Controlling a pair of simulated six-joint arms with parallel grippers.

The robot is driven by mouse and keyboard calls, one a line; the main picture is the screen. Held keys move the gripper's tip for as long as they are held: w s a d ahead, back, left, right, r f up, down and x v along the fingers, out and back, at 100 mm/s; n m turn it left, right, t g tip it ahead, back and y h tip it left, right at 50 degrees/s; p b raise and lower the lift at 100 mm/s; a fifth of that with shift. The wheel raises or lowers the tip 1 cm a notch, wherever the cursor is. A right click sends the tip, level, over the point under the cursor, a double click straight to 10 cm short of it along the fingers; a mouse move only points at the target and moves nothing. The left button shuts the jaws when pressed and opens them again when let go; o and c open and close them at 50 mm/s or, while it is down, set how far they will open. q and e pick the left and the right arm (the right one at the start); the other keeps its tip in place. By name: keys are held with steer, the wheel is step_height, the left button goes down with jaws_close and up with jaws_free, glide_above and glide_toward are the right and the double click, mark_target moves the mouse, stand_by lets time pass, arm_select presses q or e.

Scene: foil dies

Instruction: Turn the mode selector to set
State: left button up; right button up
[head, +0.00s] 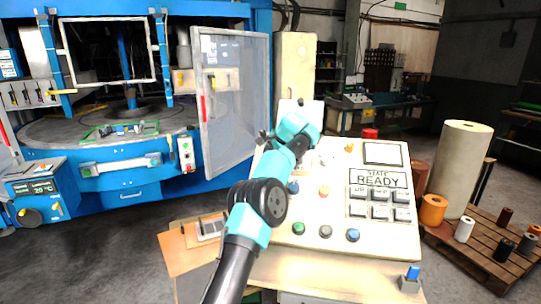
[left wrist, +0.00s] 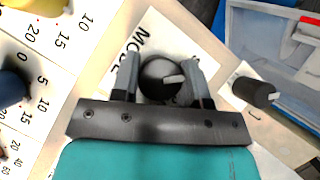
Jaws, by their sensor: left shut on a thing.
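The mode selector is a round black knob (left wrist: 158,76) with a pale pointer mark, on a white label (left wrist: 125,58) whose partly covered lettering begins "MO". In the left wrist view the mark points right. My left gripper (left wrist: 163,80) has one grey finger on each side of the knob and is shut on it. In the head view my left arm reaches up to the upper left of the cream control panel (head: 385,240) and hides the knob. My right gripper is not in view.
Another black knob (left wrist: 255,92) lies to the right of the gripper, and a blue knob (left wrist: 12,88) by a numbered scale lies left. The panel carries keys (head: 380,203), coloured buttons (head: 325,231) and a red button (head: 370,133). A blue machine with a clear door (head: 235,100) stands left.

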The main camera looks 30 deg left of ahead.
arm_select(q)
steer(key=shift+n, duration=0.3)
stand_by(0.5)
steer(key=o, duration=0.9)
steer(key=shift+s, duration=0.1)
steer(key=shift+o, duration=0.2)
